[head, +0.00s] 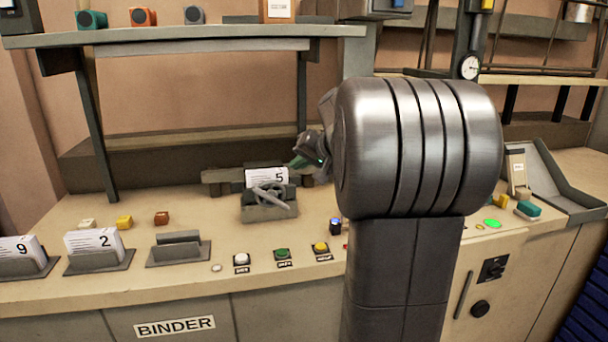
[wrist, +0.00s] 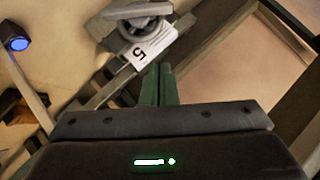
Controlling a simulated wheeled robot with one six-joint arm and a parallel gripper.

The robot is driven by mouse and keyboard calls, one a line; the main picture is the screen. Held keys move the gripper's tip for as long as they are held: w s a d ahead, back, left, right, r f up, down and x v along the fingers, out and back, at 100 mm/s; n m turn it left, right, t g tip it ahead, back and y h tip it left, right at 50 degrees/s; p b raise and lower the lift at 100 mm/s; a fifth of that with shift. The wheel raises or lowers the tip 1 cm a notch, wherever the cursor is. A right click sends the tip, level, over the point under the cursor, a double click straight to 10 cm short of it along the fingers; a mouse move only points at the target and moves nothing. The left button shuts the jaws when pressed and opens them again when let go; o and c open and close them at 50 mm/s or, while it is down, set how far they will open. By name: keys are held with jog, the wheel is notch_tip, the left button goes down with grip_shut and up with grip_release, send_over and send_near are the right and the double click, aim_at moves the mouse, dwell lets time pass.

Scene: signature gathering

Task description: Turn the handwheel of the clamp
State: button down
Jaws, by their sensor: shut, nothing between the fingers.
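The clamp (head: 268,212) stands on the bench with its grey handwheel (head: 270,197) on the front. A white card marked 5 (head: 266,176) sits upright behind the handwheel. In the head view my gripper (head: 297,163) is right of the card, partly hidden by my arm.
Cards marked 2 (head: 93,243) and 9 (head: 22,250) stand in holders at the left, near an empty holder (head: 178,248). White, green and yellow buttons (head: 282,254) line the front edge. A blue-topped post (head: 336,226) stands right of the clamp. A shelf (head: 180,37) hangs above.

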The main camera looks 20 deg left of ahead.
jog(key=p, duration=0.3)
send_near(261, 187)
jog(key=w+a, duration=0.2)
jog(key=w, duration=0.1)
jog(key=shift+s+a+f, duration=0.3)
jog(key=shift+a+f, duration=0.1)
jog(key=shift+f, duration=0.2)
jog(key=shift+s+a+f, duration=0.3)
jog(key=shift+a+f, duration=0.05)
jog(key=shift+f, duration=0.3)
jog(key=shift+s+a+f, duration=0.1)
jog(key=shift+a+f, duration=0.1)
jog(key=shift+f, duration=0.2)
